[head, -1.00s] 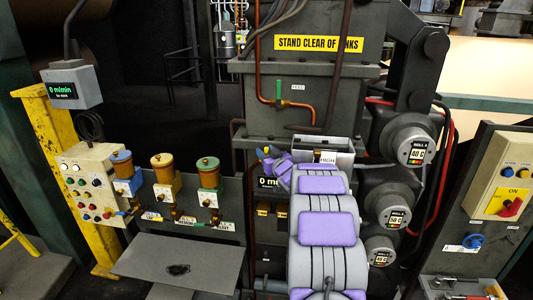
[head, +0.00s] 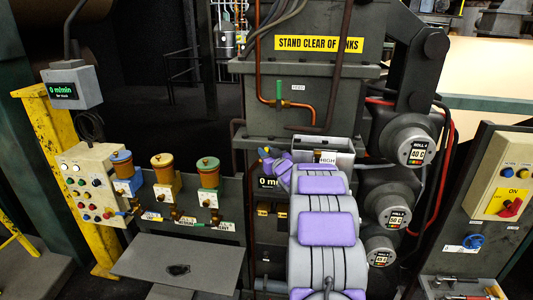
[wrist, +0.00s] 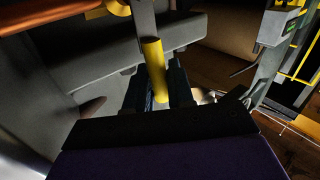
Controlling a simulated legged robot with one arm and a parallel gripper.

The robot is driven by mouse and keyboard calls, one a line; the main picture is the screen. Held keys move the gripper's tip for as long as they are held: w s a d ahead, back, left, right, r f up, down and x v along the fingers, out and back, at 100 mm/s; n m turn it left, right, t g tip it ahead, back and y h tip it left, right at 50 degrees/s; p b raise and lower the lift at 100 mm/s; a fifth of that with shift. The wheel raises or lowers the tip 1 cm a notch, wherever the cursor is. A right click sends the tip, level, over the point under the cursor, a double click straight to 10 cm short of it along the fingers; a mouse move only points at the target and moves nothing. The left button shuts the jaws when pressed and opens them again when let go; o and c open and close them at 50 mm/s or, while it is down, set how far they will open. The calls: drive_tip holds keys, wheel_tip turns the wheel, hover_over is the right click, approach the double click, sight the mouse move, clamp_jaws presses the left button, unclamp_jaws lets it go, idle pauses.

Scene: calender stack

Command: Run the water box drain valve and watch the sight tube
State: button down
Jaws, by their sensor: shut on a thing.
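In the wrist view a yellow cylindrical handle (wrist: 154,70) stands between the dark fingers of my gripper (wrist: 157,92). My gripper is shut on this handle. In the head view my purple and grey arm reaches up to the machine front and hides the gripper and the handle. The water box (head: 334,147), a pale open-topped box with a HIGH label, seems to sit just beyond my arm. I cannot make out the sight tube or any water level.
An operator panel (head: 90,185) and three lubricators with blue, orange and green caps (head: 207,163) stand left. Roll gauges (head: 412,152) line the right side of the stack.

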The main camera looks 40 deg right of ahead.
drive_tip(key=shift+r, duration=0.1)
drive_tip(key=w+n+g+p, duration=0.1)
drive_tip(key=a+n+g+p, duration=0.1)
drive_tip(key=w+a+n+g+p, duration=0.1)
drive_tip(key=p, duration=0.1)
drive_tip(key=shift+w+a+f+n, duration=0.1)
drive_tip(key=shift+w+f+n, duration=0.2)
drive_tip(key=shift+n, duration=0.1)
drive_tip(key=c, duration=1.1)
unclamp_jaws()
drive_tip(key=shift+f, duration=0.1)
